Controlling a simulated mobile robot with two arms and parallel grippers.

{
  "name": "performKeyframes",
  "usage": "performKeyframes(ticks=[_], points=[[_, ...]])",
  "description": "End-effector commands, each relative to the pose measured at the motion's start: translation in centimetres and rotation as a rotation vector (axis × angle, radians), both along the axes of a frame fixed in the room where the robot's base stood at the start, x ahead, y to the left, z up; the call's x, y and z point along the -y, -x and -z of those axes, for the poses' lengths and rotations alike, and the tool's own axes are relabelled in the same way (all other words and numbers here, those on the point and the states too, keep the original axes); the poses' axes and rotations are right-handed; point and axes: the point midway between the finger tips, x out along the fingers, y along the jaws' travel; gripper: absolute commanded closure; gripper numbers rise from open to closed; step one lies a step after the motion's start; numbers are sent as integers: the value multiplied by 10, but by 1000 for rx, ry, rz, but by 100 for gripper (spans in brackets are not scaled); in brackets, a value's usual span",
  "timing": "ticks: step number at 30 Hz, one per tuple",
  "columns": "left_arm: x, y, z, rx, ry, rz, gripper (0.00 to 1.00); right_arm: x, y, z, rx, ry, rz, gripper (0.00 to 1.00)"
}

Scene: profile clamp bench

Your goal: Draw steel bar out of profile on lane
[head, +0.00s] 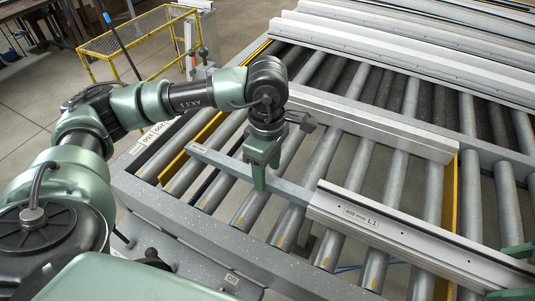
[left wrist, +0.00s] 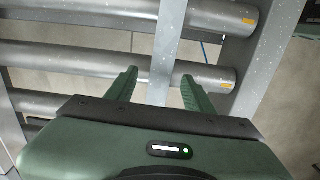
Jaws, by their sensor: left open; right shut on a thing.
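The steel bar (head: 222,163) is a long grey bar sticking out of the left end of the light aluminium profile (head: 405,238), which carries a label. Both lie across the rollers of the lane. My left gripper (head: 260,180) is over the bar's exposed part, pointing down. In the left wrist view its open fingers (left wrist: 160,84) stand either side of the bar (left wrist: 170,45), with gaps visible. My right gripper (head: 514,271) is at the right edge, partly out of frame, shut on the profile. The bar's inner end is hidden in the profile.
Another profile (head: 375,125) lies behind on the rollers, and more profiles (head: 420,60) are stacked at the back. Yellow strips (head: 447,215) and a grey frame rail (head: 225,240) border the lane. A yellow railed cart (head: 140,38) stands at the back left.

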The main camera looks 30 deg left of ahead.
Motion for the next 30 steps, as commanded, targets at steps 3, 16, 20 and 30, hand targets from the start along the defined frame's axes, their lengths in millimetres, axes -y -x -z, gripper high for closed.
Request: performKeyframes(ticks=[3, 16, 20, 30], points=[[0, 0, 12, -1, 0, -1, 47, 0, 0, -1, 2, -1, 1, 100], [0, 0, 20, 0, -1, -1, 47, 0, 0, -1, 2, -1, 0, 100], [0, 0, 20, 0, -1, -1, 83, 0, 0, -1, 2, -1, 0, 100], [0, 0, 19, 1, 0, -1, 100, 0, 0, -1, 2, 0, 0, 100]])
